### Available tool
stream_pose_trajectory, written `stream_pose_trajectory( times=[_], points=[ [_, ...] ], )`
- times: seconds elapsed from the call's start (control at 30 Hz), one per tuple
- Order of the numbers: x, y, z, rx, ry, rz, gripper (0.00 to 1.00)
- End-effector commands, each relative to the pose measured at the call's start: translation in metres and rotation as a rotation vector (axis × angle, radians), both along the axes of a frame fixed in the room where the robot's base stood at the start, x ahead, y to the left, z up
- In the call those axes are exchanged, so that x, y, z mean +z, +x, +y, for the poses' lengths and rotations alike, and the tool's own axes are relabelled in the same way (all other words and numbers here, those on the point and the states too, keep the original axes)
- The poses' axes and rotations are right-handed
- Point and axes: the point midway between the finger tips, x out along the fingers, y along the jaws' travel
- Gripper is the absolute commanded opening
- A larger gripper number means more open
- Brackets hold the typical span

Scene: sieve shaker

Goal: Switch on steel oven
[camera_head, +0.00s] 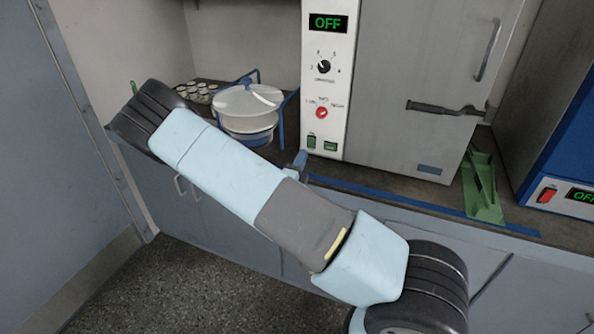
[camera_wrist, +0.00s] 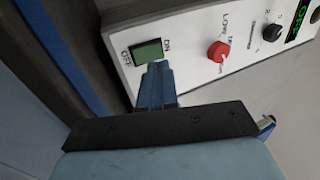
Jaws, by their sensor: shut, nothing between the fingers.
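The steel oven (camera_head: 415,85) stands on the bench with its door shut. Its white control panel (camera_head: 325,75) has a display reading OFF (camera_head: 328,23), a black dial (camera_head: 324,67) and a red knob (camera_head: 321,113). Two green switches sit low on the panel. In the wrist view a green rocker switch (camera_wrist: 148,52) has ON and OFF marked beside it. My gripper (camera_wrist: 155,70) is shut, with its blue fingertips at the lower edge of that switch; I cannot tell if they touch it. In the head view the gripper (camera_head: 301,160) is small, just below the panel's lower left.
A clear-lidded round vessel (camera_head: 248,110) and a tray of small cups (camera_head: 197,91) stand left of the oven. A green stand (camera_head: 482,190) is at the right. A blue device (camera_head: 565,150) with a red switch is far right.

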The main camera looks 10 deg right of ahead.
Motion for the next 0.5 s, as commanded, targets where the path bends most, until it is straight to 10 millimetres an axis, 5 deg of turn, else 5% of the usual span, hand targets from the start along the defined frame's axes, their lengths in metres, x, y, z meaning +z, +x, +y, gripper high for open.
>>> stream_pose_trajectory(
  times=[0.5],
  points=[
    [0.018, 0.038, -0.027, 0.0, 0.0, 0.0, 0.0]
  ],
)
